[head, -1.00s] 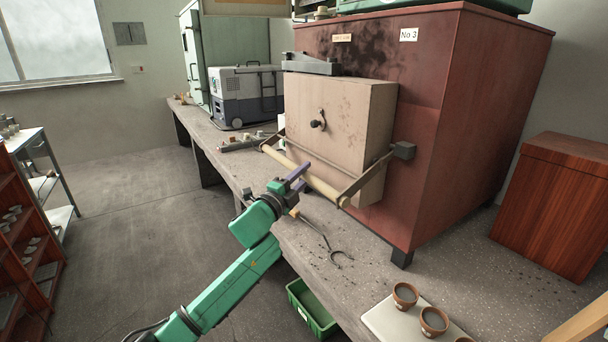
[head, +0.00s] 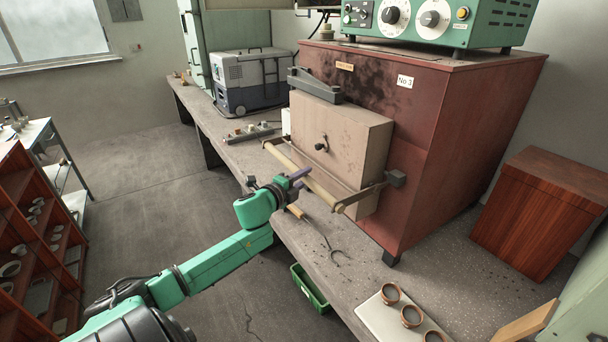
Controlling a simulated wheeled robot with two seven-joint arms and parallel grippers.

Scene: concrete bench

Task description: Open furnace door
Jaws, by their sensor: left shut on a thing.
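The red furnace (head: 450,150) marked "No 3" stands on the bench. Its pale block-shaped door (head: 340,135) sits at the front face, with a small dark knob in it. A wooden bar handle (head: 325,195) runs across in front of the door, carried by metal side arms. My left gripper (head: 300,178) is shut on the bar handle near its middle, with its purple fingers around the bar. My right gripper is not in view.
Tongs (head: 320,233) lie on the bench (head: 290,235) below the handle. Small clay cups (head: 411,316) stand on a pale board at the front right. A grey cooler box (head: 250,80) stands at the back left. A green crate (head: 310,287) sits below the bench edge.

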